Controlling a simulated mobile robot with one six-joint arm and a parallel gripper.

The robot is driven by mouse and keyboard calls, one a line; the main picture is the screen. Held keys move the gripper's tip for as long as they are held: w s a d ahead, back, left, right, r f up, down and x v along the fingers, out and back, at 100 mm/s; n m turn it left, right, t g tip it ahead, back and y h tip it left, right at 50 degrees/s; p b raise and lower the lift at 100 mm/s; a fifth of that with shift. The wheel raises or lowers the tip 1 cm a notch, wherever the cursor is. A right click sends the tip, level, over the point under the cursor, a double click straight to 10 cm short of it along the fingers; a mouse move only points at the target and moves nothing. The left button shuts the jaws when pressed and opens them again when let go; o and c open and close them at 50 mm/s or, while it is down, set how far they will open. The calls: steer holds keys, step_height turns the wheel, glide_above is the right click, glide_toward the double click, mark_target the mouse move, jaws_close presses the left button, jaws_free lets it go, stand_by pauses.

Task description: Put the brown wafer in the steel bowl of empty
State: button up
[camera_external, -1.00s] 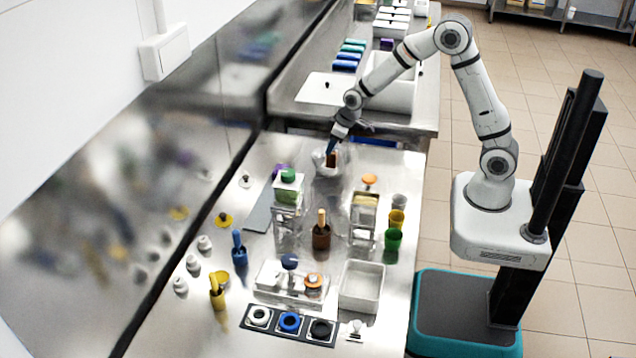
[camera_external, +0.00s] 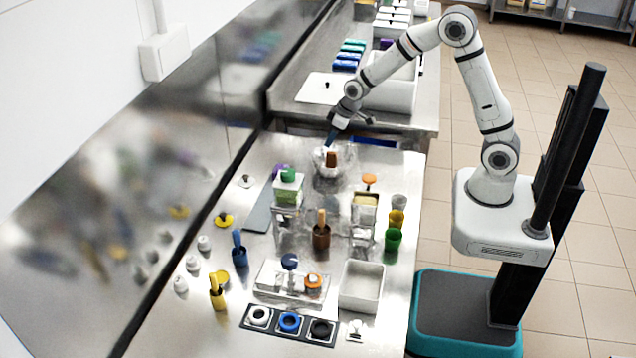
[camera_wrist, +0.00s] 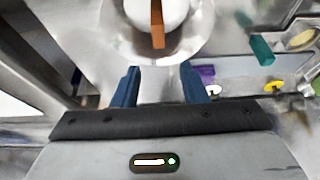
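The brown wafer (camera_external: 331,159) stands in the steel bowl (camera_external: 346,165) at the far end of the near counter. In the wrist view the wafer (camera_wrist: 157,25) shows at the top, over a white rounded area inside the bowl (camera_wrist: 203,42). Whether the wafer touches the bowl's wall or bottom is hidden. My gripper (camera_external: 331,139) is just above and behind the bowl in the external view. Its blue fingers are apart with nothing between them in the wrist view (camera_wrist: 160,86), clear of the wafer.
A green-lidded container (camera_external: 288,190), an orange-topped stand (camera_external: 365,205) and a brown cup with a handle (camera_external: 321,235) stand nearer on the counter. A white tray (camera_external: 362,285) is at the front right. A second counter with a white bin (camera_external: 390,95) lies behind.

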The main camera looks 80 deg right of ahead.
mark_target(332, 153)
step_height(332, 153, up, 4)
steer(key=shift+f+p, duration=0.15)
steer(key=shift+p, duration=0.5)
steer(key=s+a+r, duration=0.3)
steer(key=s+r, duration=0.2)
steer(key=s, duration=0.2)
steer(key=s+a+r, duration=0.3)
steer(key=s+r, duration=0.2)
steer(key=s, duration=0.3)
steer(key=s+a+r+g, duration=0.1)
steer(key=s+r, duration=0.1)
steer(key=s, duration=1.3)
steer(key=shift+a+r, duration=0.25)
steer(key=shift+a, duration=0.15)
